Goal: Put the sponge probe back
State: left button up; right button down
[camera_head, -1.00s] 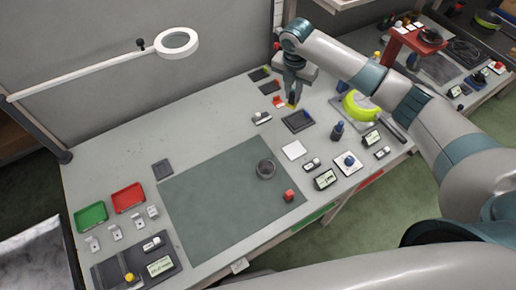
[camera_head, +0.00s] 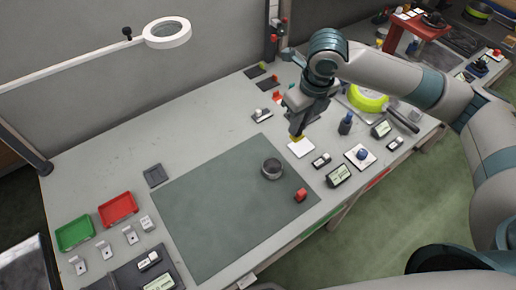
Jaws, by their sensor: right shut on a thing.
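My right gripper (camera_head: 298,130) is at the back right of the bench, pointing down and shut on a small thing. A bit of yellow (camera_head: 297,138) shows at its fingertips; I take it for the sponge probe, though most of it is hidden by the fingers. The tip is just above or at the back edge of a white square pad (camera_head: 302,149); I cannot tell whether it touches. The dark tray behind is mostly hidden by the gripper. My left gripper is not in view.

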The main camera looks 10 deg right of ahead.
jog(key=shift+w+a+f, duration=0.2)
jog(key=shift+w+a, duration=0.1)
jog(key=shift+a, duration=0.1)
jog(key=w+a+f+p, duration=0.4)
jog(key=w+a+f, duration=0.2)
jog(key=a, duration=0.2)
jog(key=shift+w+a+f, duration=0.15)
jog(key=shift+a+f, duration=0.2)
jog(key=shift+f+p, duration=0.85)
jog(key=shift+f, duration=1.15)
jog(key=shift+f, duration=0.15)
